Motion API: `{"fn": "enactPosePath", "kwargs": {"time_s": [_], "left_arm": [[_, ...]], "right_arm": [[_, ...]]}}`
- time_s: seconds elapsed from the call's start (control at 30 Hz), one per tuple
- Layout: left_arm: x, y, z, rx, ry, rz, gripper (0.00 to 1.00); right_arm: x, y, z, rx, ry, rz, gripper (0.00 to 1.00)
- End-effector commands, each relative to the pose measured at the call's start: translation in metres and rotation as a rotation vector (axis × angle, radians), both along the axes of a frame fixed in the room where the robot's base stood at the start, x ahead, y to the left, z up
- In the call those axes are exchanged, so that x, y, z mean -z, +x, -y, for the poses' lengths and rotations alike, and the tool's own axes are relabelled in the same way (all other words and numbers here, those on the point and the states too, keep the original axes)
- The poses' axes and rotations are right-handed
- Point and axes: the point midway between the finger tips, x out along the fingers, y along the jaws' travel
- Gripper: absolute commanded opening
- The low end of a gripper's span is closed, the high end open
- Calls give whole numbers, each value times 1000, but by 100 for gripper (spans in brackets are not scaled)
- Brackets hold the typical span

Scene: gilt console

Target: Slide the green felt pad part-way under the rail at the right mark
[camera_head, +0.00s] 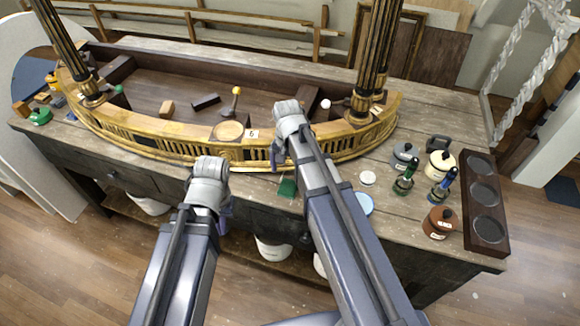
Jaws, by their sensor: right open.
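The gilt curved rail (180,147) of the console runs along the front of the worktable. The green felt pad (287,187) lies at the table's front edge, just in front of the rail and partly hidden by my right arm. I cannot tell whether any of it is under the rail. My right gripper (277,156) is open at the rail's front face, left of my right forearm and behind the pad; its fingers are mostly hidden. My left gripper (225,214) hangs low in front of the table edge, left of the pad; its jaws are too hidden to read.
Black-and-gold columns (373,60) rise from the rail. Small blocks lie behind it. White buckets (270,248) stand below.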

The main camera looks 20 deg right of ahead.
Motion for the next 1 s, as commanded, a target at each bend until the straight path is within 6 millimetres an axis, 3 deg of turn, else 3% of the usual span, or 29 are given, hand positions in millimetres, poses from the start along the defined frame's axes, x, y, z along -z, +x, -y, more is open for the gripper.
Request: {"fn": "enactPosePath", "kwargs": {"time_s": [0.37,0.8,1.0], "left_arm": [[12,0,0,0,0,0,0],[65,0,0,-1,0,0,0],[78,0,0,-1,0,0,0]], "right_arm": [[12,0,0,-1,0,0,100],[65,0,0,-2,0,0,100],[78,0,0,-2,0,0,100]]}}
